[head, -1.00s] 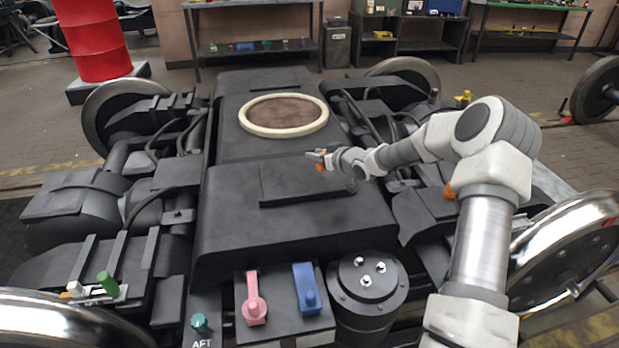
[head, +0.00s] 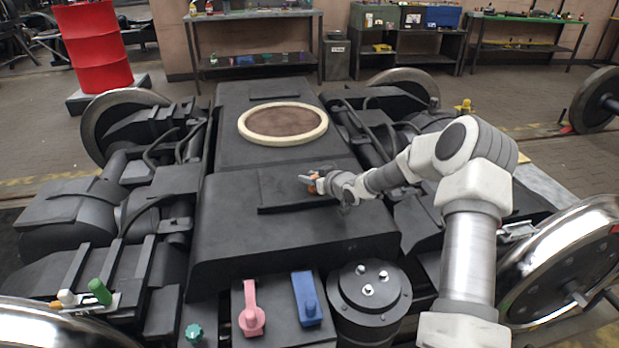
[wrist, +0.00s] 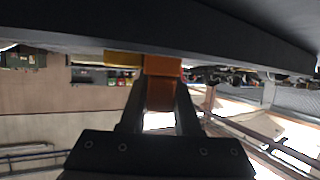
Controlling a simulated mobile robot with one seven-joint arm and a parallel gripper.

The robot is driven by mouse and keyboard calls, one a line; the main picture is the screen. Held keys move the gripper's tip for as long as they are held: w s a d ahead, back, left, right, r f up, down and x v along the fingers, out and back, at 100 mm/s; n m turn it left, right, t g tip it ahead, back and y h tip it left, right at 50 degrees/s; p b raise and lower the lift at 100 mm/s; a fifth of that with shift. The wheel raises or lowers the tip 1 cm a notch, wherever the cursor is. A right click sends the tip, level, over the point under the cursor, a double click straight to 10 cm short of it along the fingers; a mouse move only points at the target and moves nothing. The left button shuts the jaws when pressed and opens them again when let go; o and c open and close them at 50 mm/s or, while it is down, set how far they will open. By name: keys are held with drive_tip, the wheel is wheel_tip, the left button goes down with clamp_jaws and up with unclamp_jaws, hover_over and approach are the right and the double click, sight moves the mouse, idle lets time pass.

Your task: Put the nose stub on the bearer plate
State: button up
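My gripper (head: 315,184) is low over the dark raised plate (head: 280,202) on the middle of the bogie, which I take for the bearer plate. It is shut on a small orange part (wrist: 162,82), which I take for the nose stub. In the wrist view the part sits between the two dark fingers, with a yellow piece (wrist: 122,60) beside it. The dark surface (wrist: 60,38) fills the top of that view, close to the part. I cannot tell whether they touch. In the head view the part is small and partly hidden by my gripper.
A cream ring (head: 283,140) lies behind the plate. In front are a pink lever (head: 251,312), a blue lever (head: 307,300), a teal knob (head: 194,333) and a round bolted drum (head: 370,289). A small tray with a green cylinder (head: 100,291) is at left. Hoses flank the deck.

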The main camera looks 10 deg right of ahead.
drive_tip(key=o, duration=0.4)
drive_tip(key=shift+c, duration=0.2)
drive_tip(key=shift+r, duration=0.3)
drive_tip(key=p+v, duration=0.3)
drive_tip(key=v, duration=0.9)
